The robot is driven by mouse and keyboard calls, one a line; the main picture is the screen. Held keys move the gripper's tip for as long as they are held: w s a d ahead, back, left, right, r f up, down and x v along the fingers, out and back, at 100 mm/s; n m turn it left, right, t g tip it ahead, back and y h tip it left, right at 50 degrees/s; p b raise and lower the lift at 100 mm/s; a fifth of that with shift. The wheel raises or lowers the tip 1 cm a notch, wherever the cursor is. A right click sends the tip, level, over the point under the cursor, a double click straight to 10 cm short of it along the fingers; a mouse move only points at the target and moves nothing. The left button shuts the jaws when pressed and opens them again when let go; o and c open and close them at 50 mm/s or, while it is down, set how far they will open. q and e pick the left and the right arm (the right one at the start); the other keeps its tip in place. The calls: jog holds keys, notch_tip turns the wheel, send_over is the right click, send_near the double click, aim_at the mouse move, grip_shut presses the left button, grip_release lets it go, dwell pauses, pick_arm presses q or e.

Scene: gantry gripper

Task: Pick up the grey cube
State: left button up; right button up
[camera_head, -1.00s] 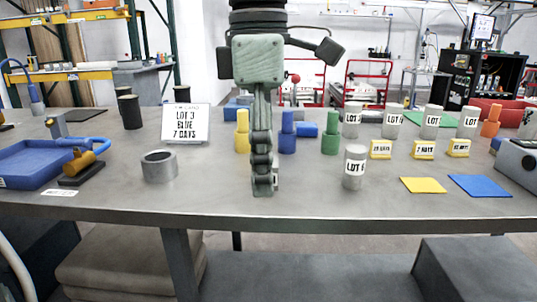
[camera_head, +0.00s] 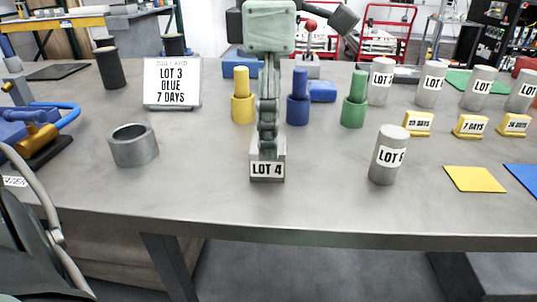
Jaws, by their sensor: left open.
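The grey cube (camera_head: 280,174) stands on the grey table near its front edge, with a "LOT 4" label on its front face. My left gripper (camera_head: 268,150) points straight down at the cube, seen edge-on. Its fingers overlap the cube's top in the picture, and the label below them is uncovered. The gripper is open and holds nothing that I can see. The narrow view hides the gap between the fingers and whether they touch the cube. My right gripper is not in view.
A grey "LOT 6" cylinder (camera_head: 386,165) stands right of the cube, and a grey ring (camera_head: 133,150) lies left. Behind are yellow (camera_head: 243,108), blue (camera_head: 298,108) and green (camera_head: 353,112) stepped pieces and a sign (camera_head: 172,85). The table front (camera_head: 330,215) is clear.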

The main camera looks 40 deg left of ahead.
pick_arm(q)
notch_tip(320, 180, down, 4)
jog(key=shift+s+a+r, duration=0.1)
jog(key=shift+r, duration=0.1)
jog(key=shift+f, duration=0.1)
jog(key=c, duration=1.5)
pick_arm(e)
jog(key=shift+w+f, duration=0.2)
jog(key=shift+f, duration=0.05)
pick_arm(q)
notch_tip(320, 180, up, 28)
jog(key=p, duration=0.2)
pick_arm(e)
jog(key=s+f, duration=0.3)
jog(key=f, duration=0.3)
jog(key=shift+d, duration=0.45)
